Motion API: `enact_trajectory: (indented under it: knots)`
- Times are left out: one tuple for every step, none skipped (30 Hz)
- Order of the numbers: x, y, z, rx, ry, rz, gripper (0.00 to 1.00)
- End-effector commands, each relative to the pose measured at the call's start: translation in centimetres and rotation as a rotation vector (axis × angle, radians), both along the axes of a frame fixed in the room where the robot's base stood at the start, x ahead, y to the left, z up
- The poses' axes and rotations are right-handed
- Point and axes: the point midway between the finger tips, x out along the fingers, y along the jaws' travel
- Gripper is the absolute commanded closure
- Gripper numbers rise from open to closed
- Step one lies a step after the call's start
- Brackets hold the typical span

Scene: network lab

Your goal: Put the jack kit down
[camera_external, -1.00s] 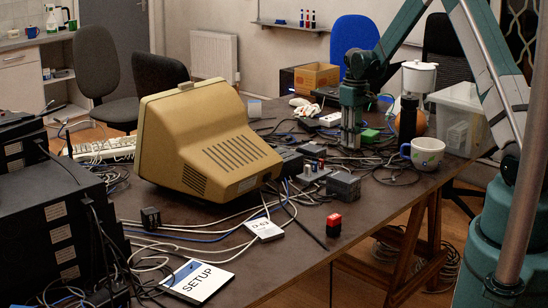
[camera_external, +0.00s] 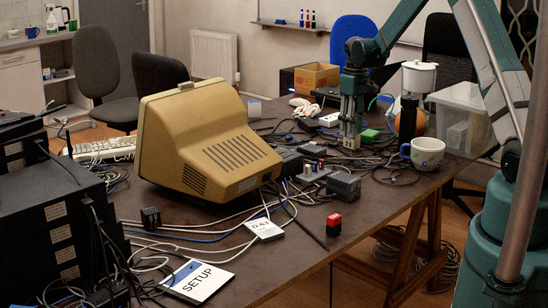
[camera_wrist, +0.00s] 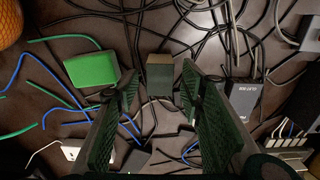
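A small dark grey-green box (camera_wrist: 160,75), which may be the jack kit, sits between and just ahead of my fingertips in the wrist view. It appears to rest on the table, with a gap to each finger. My gripper (camera_wrist: 158,82) is open, its two green textured fingers on either side of the box. In the external view my gripper (camera_external: 350,138) points straight down over the cable-strewn far part of the table; I cannot make out the box there.
A bright green box (camera_wrist: 92,70) lies left of my fingers in the wrist view. A dark labelled box (camera_wrist: 238,101) lies to the right. Loose cables surround them. A white mug (camera_external: 423,152) and a clear bin (camera_external: 460,115) stand to the right in the external view.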

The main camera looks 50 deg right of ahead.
Motion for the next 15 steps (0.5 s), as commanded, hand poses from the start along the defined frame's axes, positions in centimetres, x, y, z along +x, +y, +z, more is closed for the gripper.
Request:
enact_trajectory:
  knots:
    - [0.0, 0.0, 1.0, 0.000, 0.000, 0.000, 0.61]
    - [0.0, 0.0, 1.5, 0.000, 0.000, 0.000, 0.61]
    - [0.0, 0.0, 2.2, 0.000, 0.000, 0.000, 0.61]
    - [0.0, 0.0, 2.7, 0.000, 0.000, 0.000, 0.61]
    - [0.0, 0.0, 3.2, 0.000, 0.000, 0.000, 0.61]
    - [0.0, 0.0, 3.9, 0.000, 0.000, 0.000, 0.61]
    - [0.0, 0.0, 4.3, 0.000, 0.000, 0.000, 0.61]
    - [0.0, 0.0, 4.8, 0.000, 0.000, 0.000, 0.61]
    - [0.0, 0.0, 5.3, 0.000, 0.000, 0.000, 0.61]
    - [0.0, 0.0, 5.7, 0.000, 0.000, 0.000, 0.61]
    - [0.0, 0.0, 6.1, 0.000, 0.000, 0.000, 0.61]
    - [0.0, 0.0, 6.5, 0.000, 0.000, 0.000, 0.61]
    - [0.0, 0.0, 6.8, 0.000, 0.000, 0.000, 0.61]
    - [0.0, 0.0, 7.1, 0.000, 0.000, 0.000, 0.61]
    - [0.0, 0.0, 7.4, 0.000, 0.000, 0.000, 0.61]
